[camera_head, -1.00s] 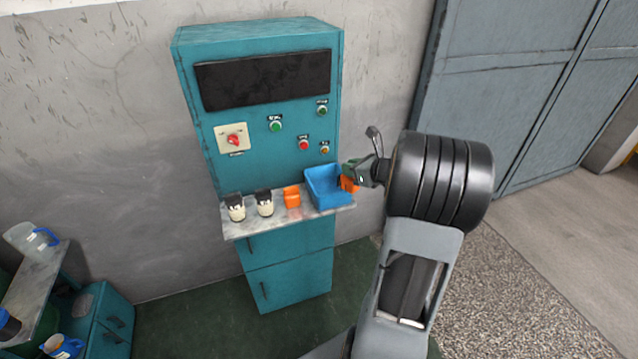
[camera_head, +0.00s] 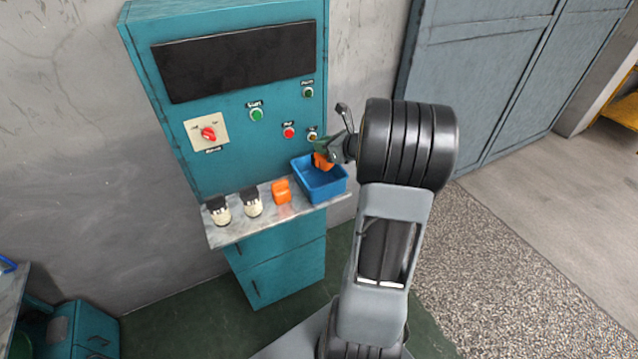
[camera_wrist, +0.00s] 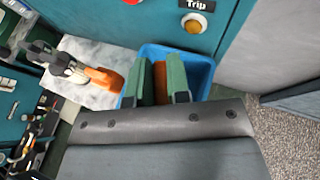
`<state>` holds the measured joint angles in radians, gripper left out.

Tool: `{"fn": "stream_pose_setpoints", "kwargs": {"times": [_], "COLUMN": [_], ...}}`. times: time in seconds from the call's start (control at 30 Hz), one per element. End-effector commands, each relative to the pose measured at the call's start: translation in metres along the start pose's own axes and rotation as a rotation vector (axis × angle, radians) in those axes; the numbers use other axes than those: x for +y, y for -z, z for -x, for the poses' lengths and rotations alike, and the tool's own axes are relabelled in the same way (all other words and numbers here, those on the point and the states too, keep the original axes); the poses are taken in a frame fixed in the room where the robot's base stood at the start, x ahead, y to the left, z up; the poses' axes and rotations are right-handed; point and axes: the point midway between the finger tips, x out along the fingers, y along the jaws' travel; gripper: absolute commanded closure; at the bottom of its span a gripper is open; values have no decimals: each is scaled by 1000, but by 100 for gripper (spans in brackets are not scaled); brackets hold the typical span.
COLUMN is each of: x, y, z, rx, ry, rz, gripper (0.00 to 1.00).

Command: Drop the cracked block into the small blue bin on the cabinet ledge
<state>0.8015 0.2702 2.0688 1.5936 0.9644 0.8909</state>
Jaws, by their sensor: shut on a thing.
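The small blue bin (camera_head: 322,188) stands at the right end of the cabinet ledge (camera_head: 240,228); in the wrist view its rim (camera_wrist: 205,60) shows around my fingers. My gripper (camera_head: 324,156) is shut on an orange block (camera_head: 321,162), held over the bin's opening near its back. In the wrist view the block (camera_wrist: 160,82) sits between the two green fingers (camera_wrist: 164,80). Whether it is cracked cannot be told. A second orange block (camera_head: 282,192) rests on the ledge just left of the bin.
Two black-and-white objects (camera_head: 219,211) and (camera_head: 252,202) stand on the ledge left of the second block. The teal cabinet's panel (camera_head: 240,130), with a red switch (camera_head: 209,134) and several buttons, rises behind the ledge.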

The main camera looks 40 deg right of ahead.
Motion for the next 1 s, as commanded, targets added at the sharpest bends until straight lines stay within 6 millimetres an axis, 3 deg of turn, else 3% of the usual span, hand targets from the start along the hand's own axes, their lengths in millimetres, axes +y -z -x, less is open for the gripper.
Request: {"fn": "stream_pose_setpoints", "kwargs": {"times": [0.2, 0.57, 0.6, 0.9, 1.0], "x": [-1, -2, -2, -2, -2], "y": [25, 28, 28, 28, 28], "z": [-10, -10, -10, -10, -10], "rx": [0, 0, 0, 0, 0], "ry": [2, 4, 5, 5, 5], "rz": [-1, -2, -2, -2, -2], "gripper": [100, 100, 81, 53, 53]}}
